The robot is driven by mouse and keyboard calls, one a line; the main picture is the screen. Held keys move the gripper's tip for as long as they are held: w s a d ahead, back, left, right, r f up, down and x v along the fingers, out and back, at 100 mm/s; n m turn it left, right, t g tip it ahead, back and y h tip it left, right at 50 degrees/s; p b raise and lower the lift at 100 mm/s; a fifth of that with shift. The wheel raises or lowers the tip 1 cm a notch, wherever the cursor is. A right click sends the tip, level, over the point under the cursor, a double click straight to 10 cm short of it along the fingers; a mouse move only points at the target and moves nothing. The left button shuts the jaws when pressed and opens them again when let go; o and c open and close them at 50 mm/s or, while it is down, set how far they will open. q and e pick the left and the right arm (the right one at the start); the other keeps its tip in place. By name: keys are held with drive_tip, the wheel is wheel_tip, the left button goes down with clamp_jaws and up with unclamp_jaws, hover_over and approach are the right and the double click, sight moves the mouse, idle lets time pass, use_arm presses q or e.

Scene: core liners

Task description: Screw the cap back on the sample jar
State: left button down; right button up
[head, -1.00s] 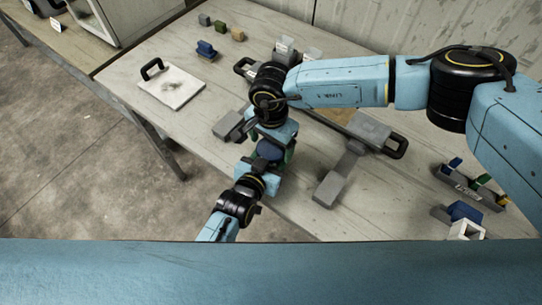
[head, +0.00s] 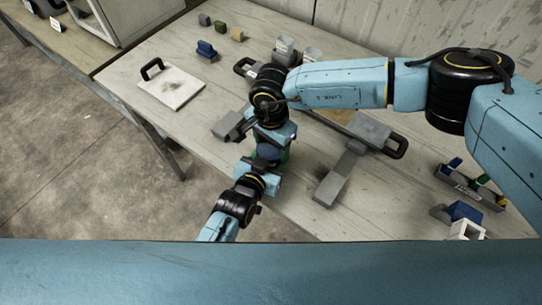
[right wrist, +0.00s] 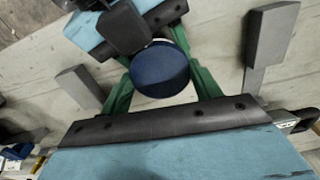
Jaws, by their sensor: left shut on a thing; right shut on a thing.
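A round dark-blue piece, which looks like the cap (right wrist: 160,70), sits between green gripper fingers in the right wrist view. It also shows in the head view (head: 268,153), between the two grippers. My right gripper (right wrist: 158,82) is shut on it, with one green finger on each side. My left gripper (head: 264,168) comes from the near side and is shut at the same spot, just below the right one. The sample jar cannot be made out; the cap and grippers hide what the left fingers hold. Whether the cap touches the jar cannot be told.
Grey blocks on bars (head: 335,185) stand right of the grippers, another grey block (head: 228,126) to their left. A white board with a black handle (head: 172,88) lies at the left. A rack with coloured blocks (head: 468,190) stands at the right. The table's front edge is close.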

drive_tip(key=m, duration=0.4)
drive_tip(key=o, duration=1.2)
wheel_tip(320, 180, up, 12)
use_arm(q)
drive_tip(key=shift+c, duration=2)
unclamp_jaws()
drive_tip(key=p+v, duration=0.1)
drive_tip(key=v, duration=1.2)
drive_tip(key=shift+s, duration=0.2)
use_arm(e)
drive_tip(key=shift+r, duration=0.55)
